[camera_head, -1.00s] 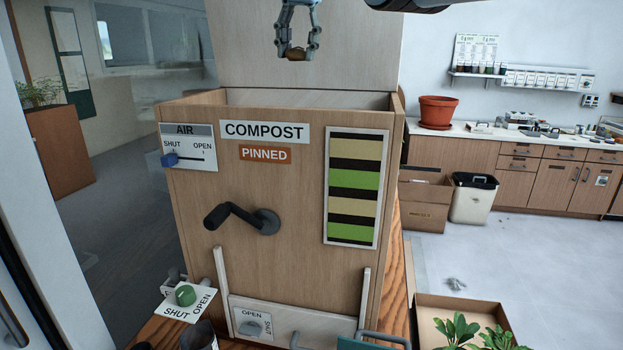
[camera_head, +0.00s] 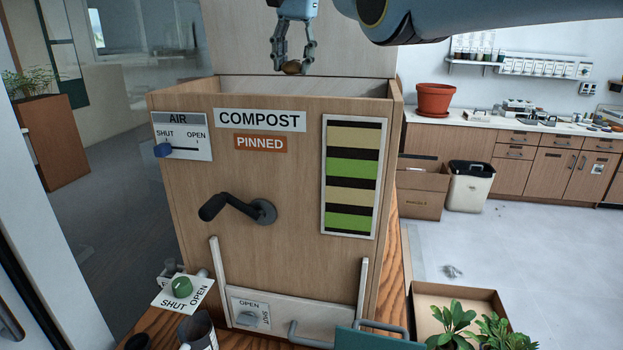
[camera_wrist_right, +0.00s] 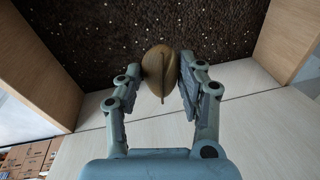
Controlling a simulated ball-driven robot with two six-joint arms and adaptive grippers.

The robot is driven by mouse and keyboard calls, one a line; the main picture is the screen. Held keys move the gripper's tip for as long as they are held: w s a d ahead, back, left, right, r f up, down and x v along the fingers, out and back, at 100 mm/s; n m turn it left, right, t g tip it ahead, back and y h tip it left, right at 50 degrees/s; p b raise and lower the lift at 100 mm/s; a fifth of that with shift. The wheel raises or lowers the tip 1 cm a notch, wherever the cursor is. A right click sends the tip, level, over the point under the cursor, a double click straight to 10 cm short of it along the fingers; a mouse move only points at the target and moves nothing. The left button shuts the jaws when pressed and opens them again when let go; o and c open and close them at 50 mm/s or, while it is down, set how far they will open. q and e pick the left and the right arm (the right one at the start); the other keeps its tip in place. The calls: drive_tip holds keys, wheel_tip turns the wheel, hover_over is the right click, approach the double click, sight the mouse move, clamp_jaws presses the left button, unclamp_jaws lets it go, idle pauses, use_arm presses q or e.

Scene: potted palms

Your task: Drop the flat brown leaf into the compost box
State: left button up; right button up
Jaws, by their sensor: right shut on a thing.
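The compost box (camera_head: 300,190) is a tall wooden bin with a COMPOST label, an open top and a raised board behind it. My right gripper (camera_head: 293,66) is above the box's top opening, with its fingers pointing down. It is shut on the brown leaf (camera_head: 292,68), which shows small between the fingertips. In the right wrist view the leaf (camera_wrist_right: 159,74) is brown with a ridge along its middle, pinched between both fingers. Dark speckled compost (camera_wrist_right: 160,25) lies beyond it inside the box. My left gripper is not in view.
A black crank (camera_head: 240,209) and an AIR slider (camera_head: 180,150) are on the box's front. A green knob (camera_head: 181,287) sits at its lower left. A potted plant (camera_head: 470,330) stands in a carton at lower right. A terracotta pot (camera_head: 435,100) stands on the far counter.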

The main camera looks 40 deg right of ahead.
drive_tip(key=o, duration=0.8)
drive_tip(key=shift+o, duration=0.5)
drive_tip(key=shift+r, duration=0.1)
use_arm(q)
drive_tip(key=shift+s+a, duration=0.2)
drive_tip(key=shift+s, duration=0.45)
use_arm(e)
wheel_tip(320, 180, up, 10)
drive_tip(key=shift+f, duration=0.2)
